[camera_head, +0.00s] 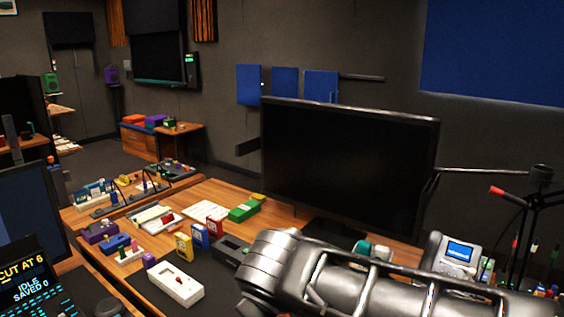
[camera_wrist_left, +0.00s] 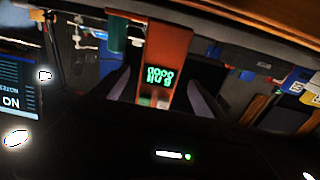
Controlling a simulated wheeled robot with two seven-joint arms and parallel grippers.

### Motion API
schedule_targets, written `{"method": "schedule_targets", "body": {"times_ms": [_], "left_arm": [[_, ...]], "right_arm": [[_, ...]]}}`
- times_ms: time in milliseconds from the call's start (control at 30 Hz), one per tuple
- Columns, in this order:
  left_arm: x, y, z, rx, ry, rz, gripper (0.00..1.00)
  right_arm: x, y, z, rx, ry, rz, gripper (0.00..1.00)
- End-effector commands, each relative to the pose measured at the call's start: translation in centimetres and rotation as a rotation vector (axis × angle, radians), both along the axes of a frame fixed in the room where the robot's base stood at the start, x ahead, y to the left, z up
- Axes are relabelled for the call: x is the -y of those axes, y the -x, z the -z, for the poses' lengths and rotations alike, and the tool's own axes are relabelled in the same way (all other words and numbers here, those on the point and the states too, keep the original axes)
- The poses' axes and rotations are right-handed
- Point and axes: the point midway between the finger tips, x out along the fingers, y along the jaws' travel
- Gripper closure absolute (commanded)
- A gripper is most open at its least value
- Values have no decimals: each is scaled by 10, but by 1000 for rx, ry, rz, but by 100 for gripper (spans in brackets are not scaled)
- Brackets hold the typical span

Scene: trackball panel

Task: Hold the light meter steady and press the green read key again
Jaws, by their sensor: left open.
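In the left wrist view, an orange-brown upright body with a lit green digit display, probably the light meter (camera_wrist_left: 167,45), stands in the gap between the fingers of my left gripper (camera_wrist_left: 161,82). The gripper is open, with a dark finger on each side; I cannot tell whether either finger touches it. The digits are too blurred to read surely. I cannot make out the green read key. In the head view my left gripper does not show, and I cannot pick out the meter there. My right gripper is not in view.
A large black monitor (camera_head: 345,170) stands on the wooden desk (camera_head: 190,200). One of my arm links covers the lower right. A lit screen (camera_head: 27,285) is at lower left.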

Motion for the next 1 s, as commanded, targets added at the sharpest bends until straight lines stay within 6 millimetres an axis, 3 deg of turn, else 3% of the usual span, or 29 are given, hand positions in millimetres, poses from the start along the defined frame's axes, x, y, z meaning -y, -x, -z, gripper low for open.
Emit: {"method": "schedule_targets", "body": {"times_ms": [200,400,733,900,1000], "left_arm": [[-29,37,1,-3,-2,-3,17],[-43,56,1,-3,-1,-2,17],[-45,59,1,-1,0,-1,17],[-45,59,1,-1,0,-1,3],[-45,59,1,-1,0,-1,2]], "right_arm": [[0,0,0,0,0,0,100],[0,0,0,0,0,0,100],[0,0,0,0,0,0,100],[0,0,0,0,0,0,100],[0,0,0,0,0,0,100]]}}
